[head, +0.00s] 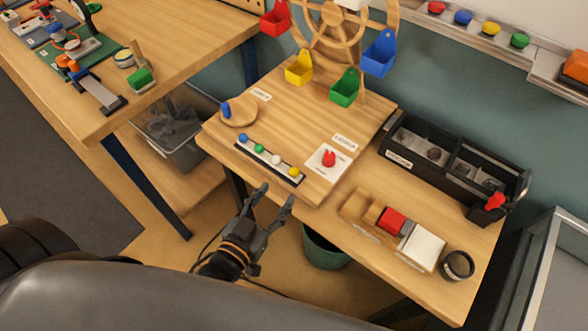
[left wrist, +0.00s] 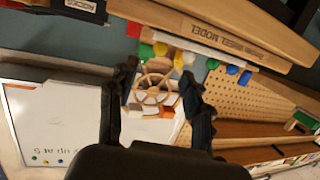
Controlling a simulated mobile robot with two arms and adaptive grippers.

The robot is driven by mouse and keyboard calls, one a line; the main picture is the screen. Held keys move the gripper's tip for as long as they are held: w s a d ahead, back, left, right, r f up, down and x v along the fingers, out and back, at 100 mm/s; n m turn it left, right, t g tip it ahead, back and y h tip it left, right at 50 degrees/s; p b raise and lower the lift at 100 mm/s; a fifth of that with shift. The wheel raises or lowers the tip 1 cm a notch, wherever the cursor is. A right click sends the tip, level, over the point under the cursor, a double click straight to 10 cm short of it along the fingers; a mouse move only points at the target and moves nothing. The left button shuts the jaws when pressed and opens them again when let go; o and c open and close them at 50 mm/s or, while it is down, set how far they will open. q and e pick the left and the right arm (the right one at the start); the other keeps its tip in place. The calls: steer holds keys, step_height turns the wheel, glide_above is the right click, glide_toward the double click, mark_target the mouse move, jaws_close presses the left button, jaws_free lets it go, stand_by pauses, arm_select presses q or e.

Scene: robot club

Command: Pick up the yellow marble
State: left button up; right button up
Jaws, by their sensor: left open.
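The yellow marble (head: 294,171) sits at the right end of a black strip (head: 250,152) along the front edge of the wooden board. Blue (head: 243,138), green (head: 259,148) and white (head: 276,160) marbles sit to its left on the strip. My left gripper (head: 277,194) is open and empty, with its fingertips in front of the board edge, apart from the yellow marble and nearer to me. My right gripper is not in view.
A wooden wheel (head: 333,30) with coloured buckets stands at the back of the board. A red button (head: 329,158) on a white plate is right of the yellow marble. A black toolbox (head: 436,150) and a dark cup (head: 457,265) stand further right. A green bin (head: 325,250) is below.

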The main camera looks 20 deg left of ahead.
mark_target(292, 175)
arm_select(q)
steer(key=p+x, duration=0.1)
steer(key=x, duration=0.6)
steer(key=shift+w+d+f, duration=0.1)
steer(key=shift+w+f, duration=0.05)
steer(key=shift+w, duration=0.15)
steer(key=shift+s, duration=0.1)
steer(key=shift+c, duration=0.2)
steer(key=c, duration=0.9)
